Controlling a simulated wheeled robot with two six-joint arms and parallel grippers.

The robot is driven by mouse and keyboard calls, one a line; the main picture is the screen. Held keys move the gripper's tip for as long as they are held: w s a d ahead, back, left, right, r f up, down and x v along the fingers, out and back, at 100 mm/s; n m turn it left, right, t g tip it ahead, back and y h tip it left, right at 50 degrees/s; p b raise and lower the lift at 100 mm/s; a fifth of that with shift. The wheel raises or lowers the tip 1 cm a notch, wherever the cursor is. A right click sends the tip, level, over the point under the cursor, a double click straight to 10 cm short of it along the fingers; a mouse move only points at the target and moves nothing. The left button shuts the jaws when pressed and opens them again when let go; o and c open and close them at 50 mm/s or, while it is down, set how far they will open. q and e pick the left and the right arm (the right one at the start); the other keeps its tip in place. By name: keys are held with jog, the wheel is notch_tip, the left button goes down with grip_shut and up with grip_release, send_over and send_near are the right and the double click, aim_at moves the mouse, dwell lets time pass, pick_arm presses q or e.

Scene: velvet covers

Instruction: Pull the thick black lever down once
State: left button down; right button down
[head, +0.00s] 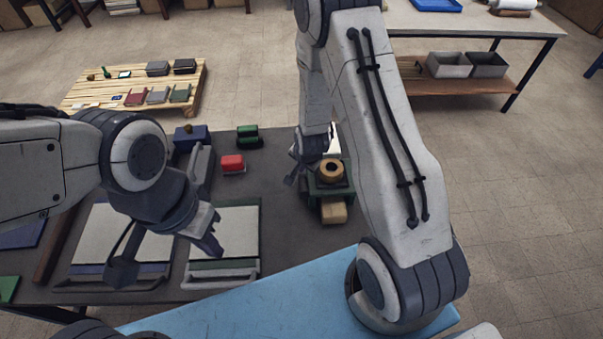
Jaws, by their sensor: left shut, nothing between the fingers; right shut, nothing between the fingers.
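I cannot clearly pick out the thick black lever; my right arm covers part of the table where it could be. A green device with a round wooden knob (331,171) stands at the right of the dark table, partly hidden by my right arm. My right gripper (293,177) is shut and empty, at this device's left side; contact cannot be told. My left gripper (208,240) is shut and empty, above the right one of two pale boards with grey front handles.
A red block (232,163) and a dark green block (248,136) stand behind the boards. A blue block (190,137) is farther left. A wooden pallet (193,102) with books is on the floor behind. A light blue surface (270,305) lies in front.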

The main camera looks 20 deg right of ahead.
aim_at(302, 177)
jog(key=shift+s+a+f+b, duration=0.1)
jog(key=shift+s+f+b, duration=0.35)
jog(key=shift+s+f, duration=0.15)
jog(key=shift+s+a+f+b, duration=0.15)
jog(key=shift+s+f+b, duration=0.1)
jog(key=shift+f+b, duration=0.5)
dwell(1.0)
jog(key=shift+w+r+p, duration=0.1)
jog(key=shift+r+p, duration=0.85)
jog(key=shift+r, duration=0.05)
jog(key=shift+d+r, duration=0.3)
jog(key=shift+r, duration=0.1)
